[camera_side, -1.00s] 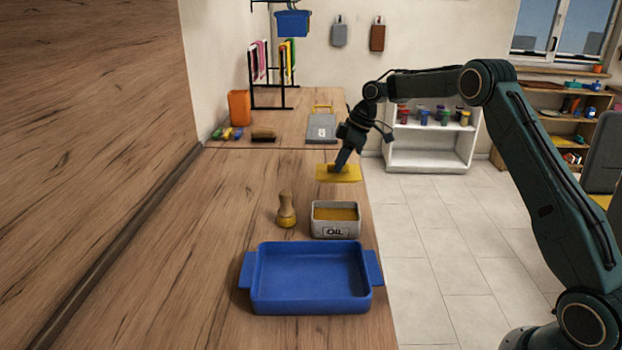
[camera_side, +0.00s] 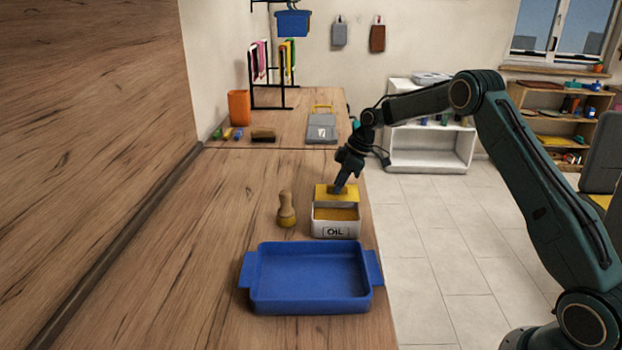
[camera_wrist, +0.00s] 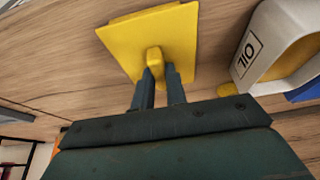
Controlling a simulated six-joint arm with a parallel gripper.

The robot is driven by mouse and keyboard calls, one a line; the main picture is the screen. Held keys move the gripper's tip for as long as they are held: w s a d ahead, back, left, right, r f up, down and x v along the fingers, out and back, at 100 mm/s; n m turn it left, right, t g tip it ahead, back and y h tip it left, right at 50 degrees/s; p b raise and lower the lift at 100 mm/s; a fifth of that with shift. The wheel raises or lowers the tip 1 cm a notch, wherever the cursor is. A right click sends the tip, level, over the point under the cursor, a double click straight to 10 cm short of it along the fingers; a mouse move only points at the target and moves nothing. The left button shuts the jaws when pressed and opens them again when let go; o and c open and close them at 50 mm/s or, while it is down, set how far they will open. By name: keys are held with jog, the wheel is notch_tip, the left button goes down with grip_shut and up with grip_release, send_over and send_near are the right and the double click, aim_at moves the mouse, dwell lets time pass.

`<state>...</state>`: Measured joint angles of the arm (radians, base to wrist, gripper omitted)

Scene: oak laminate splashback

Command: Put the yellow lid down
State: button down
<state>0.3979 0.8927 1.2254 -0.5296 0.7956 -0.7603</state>
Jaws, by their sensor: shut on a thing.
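The yellow lid (camera_side: 325,191) is a flat square plate with a small knob. My gripper (camera_side: 340,188) is shut on that knob, and the wrist view shows the fingers (camera_wrist: 160,78) on either side of it. The lid is just behind the white oil box (camera_side: 336,230), close to its back rim in the side view. In the wrist view the lid (camera_wrist: 140,32) is left of the oil box (camera_wrist: 268,45), with wood showing between them. The box is open on top with yellow-brown contents. I cannot tell whether the lid touches the counter.
A wooden brush with a round handle (camera_side: 286,210) stands left of the oil box. A blue tray (camera_side: 262,290) lies in front of it. A grey case (camera_side: 321,130) lies further back.

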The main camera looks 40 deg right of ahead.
jog(key=shift+f, duration=0.15)
jog(key=c, duration=1.4)
grip_release()
jog(key=shift+c, duration=0.2)
jog(key=v, duration=1.2)
jog(key=shift+r, duration=0.2)
jog(key=shift+a, duration=0.1)
